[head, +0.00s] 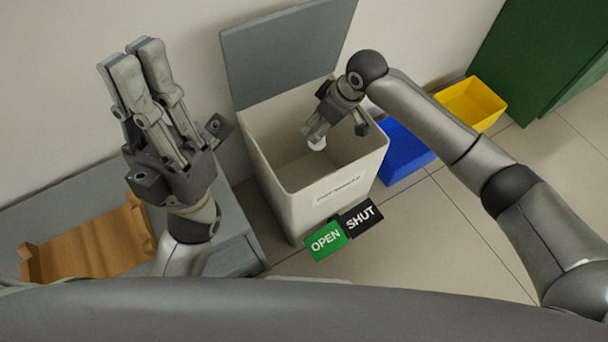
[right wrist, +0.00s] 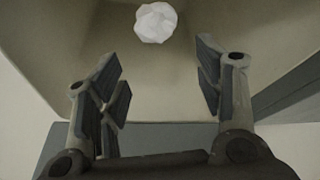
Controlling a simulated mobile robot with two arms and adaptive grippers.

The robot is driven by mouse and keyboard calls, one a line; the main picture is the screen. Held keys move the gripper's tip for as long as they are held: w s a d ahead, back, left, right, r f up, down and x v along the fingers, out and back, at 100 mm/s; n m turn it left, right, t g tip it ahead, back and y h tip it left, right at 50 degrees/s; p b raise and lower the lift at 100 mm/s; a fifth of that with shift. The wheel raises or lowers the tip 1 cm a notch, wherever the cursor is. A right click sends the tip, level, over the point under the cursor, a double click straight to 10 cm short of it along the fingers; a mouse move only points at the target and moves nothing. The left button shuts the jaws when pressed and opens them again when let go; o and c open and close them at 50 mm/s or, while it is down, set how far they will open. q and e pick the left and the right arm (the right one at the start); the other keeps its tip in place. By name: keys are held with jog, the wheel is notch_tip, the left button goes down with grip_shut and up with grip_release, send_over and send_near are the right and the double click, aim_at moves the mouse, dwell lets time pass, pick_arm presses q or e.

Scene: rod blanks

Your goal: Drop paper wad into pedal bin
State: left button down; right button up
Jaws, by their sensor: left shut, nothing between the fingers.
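The pedal bin (head: 330,190) is a pale grey box with its grey lid (head: 288,52) raised against the wall. The white crumpled paper wad (head: 317,143) is within the bin's opening, just beyond the right fingertips; in the right wrist view the wad (right wrist: 157,22) is ahead of the fingers, not between them. I cannot tell whether it is in the air or on the bottom. My right gripper (head: 336,131) is over the bin mouth, its fingers (right wrist: 158,75) apart and empty. My left gripper (head: 134,54) is shut and empty, raised left of the bin.
Two pedals, green OPEN (head: 326,241) and black SHUT (head: 361,217), are at the bin's front base. A blue bin (head: 408,153) and a yellow bin (head: 471,103) stand to the right, near a green cabinet (head: 540,55). A wooden tray (head: 95,243) lies on a grey surface (head: 235,238) at left.

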jog(key=shift+o, duration=0.4)
jog(key=v, duration=1.2)
jog(key=shift+f, duration=0.1)
